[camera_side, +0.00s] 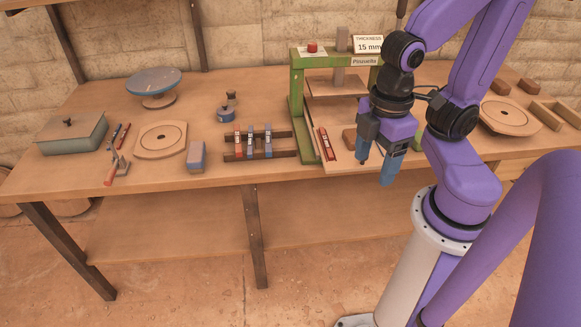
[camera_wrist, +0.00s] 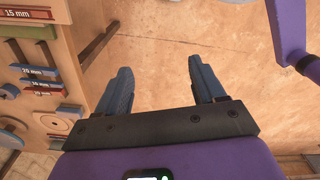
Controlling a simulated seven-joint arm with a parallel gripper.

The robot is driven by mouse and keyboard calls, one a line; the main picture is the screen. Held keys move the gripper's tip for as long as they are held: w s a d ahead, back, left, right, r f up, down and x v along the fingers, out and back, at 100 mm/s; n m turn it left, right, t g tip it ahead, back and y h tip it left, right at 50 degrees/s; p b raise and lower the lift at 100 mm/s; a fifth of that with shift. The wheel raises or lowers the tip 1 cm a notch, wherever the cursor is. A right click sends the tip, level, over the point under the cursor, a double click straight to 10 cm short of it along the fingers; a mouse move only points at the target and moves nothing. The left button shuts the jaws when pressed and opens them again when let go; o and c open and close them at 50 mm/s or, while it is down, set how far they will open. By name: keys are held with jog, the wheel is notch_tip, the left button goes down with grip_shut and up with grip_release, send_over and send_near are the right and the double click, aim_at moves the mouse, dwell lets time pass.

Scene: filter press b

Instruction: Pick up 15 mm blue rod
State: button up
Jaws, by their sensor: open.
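A slotted rod rack (camera_side: 285,153) on the bench, left of the green press, holds a red rod (camera_side: 238,143) at left, a blue rod (camera_side: 252,142) in the middle and another blue rod (camera_side: 268,141) at right. In the wrist view the rods show at the left edge: the outer blue rod (camera_wrist: 38,70) reads 20 mm, and the middle blue rod's label (camera_wrist: 40,84) is too small to read surely. A red rod (camera_side: 327,145) marked 15 mm lies by the press. My gripper (camera_side: 375,170) is open and empty, right of the rack and press, pointing down.
The green press (camera_side: 297,105) stands between the rack and my gripper; its sign (camera_side: 368,45) reads 15 mm. A blue-grey block (camera_side: 196,156) and a round-holed board (camera_side: 160,140) lie left of the rack. Below my gripper is open floor beyond the bench edge.

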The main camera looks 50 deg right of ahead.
jog(key=c, duration=0.6)
jog(key=w+a+m+t, duration=0.1)
jog(key=w+a+m, duration=0.2)
jog(key=w+m, duration=0.55)
jog(key=m+t+h, duration=0.2)
jog(key=m+h, duration=0.2)
jog(key=m, duration=1)
send_over(250, 140)
jog(key=s+a, duration=0.2)
jog(key=a, duration=0.1)
jog(key=f, duration=1.5)
jog(key=shift+d+f, duration=0.15)
jog(key=shift+d, duration=0.05)
jog(key=shift+x, duration=3.05)
